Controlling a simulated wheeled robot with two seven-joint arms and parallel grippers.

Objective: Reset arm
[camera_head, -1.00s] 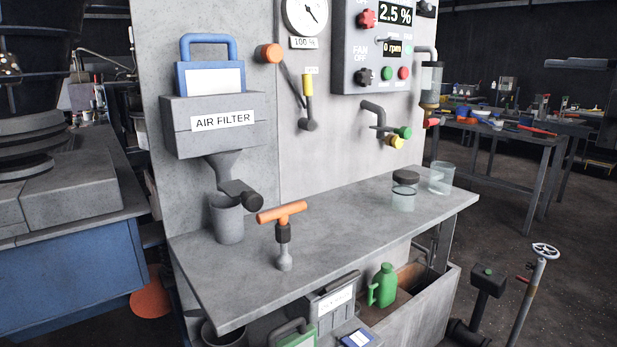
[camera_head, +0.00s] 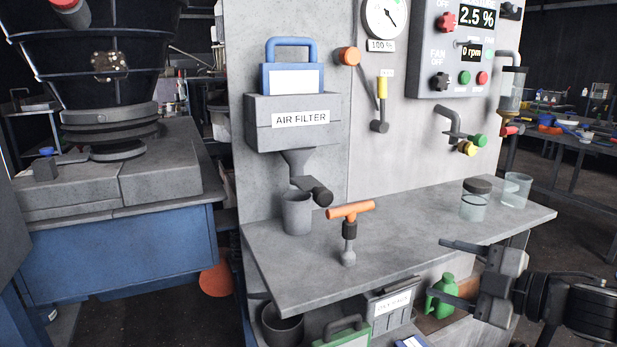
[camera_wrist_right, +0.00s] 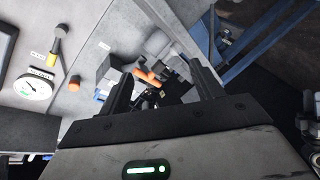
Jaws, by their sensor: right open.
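My right gripper (camera_head: 462,262) comes in from the right edge in the head view. It is open and empty, in front of the grey shelf's (camera_head: 400,225) right part. In the right wrist view its two dark fingers (camera_wrist_right: 160,92) stand apart with nothing held between them. An orange T-handled tool (camera_head: 350,212) stands upright on the shelf; its orange handle also shows in the right wrist view (camera_wrist_right: 148,76), beyond the fingers. My left gripper is not in view.
The air filter box (camera_head: 294,120) hangs on the panel, with a grey cup (camera_head: 297,212) below it. Clear jars (camera_head: 474,203) stand at the shelf's right end. A green jug (camera_head: 440,296) sits under the shelf. The vibrating screen (camera_head: 115,70) stands at the left.

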